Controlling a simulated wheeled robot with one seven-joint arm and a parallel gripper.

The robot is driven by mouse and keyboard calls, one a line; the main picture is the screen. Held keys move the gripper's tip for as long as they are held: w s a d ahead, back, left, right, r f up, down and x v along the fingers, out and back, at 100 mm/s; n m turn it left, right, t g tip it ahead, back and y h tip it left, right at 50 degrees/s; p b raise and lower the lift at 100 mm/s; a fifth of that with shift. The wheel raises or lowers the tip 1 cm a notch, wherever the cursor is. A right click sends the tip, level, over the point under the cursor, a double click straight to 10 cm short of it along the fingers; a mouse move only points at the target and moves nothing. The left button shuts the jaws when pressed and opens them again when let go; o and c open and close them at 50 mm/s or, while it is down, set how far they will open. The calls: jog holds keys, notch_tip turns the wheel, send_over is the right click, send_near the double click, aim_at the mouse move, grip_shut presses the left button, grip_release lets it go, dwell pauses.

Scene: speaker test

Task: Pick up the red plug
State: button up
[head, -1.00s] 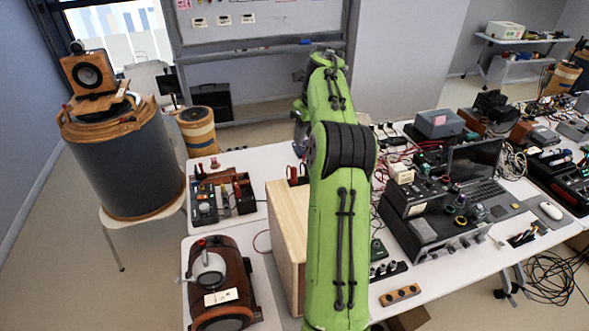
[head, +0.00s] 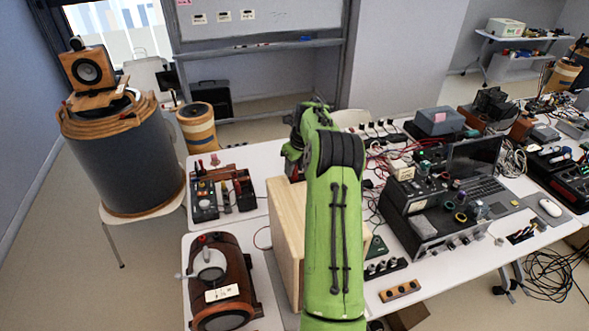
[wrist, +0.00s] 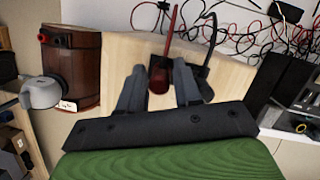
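In the wrist view, the red plug (wrist: 158,80) with its red cable is on the light wooden box (wrist: 112,58). My gripper (wrist: 159,70) is open, with one grey finger on each side of the red plug. Gaps seem to show beside the plug, but I cannot tell how high the fingertips are above the box. A black plug (wrist: 205,88) with a black cable is just right of the right finger. In the head view the wooden box (head: 287,225) is partly behind my green arm, and the plugs there are mostly hidden.
A brown wooden barrel-like device (head: 233,270) is left of the box. A small control unit (head: 204,200) stands farther back. Black electronics (head: 408,205), a laptop (head: 478,165) and tangled cables (wrist: 250,35) crowd the right side.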

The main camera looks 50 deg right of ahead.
jog(key=shift+a, duration=0.1)
grip_shut()
notch_tip(320, 180, up, 10)
jog(key=shift+r, duration=0.1)
notch_tip(320, 180, up, 4)
jog(key=shift+f, duration=0.15)
dwell(0.4)
jog(key=shift+s, duration=0.1)
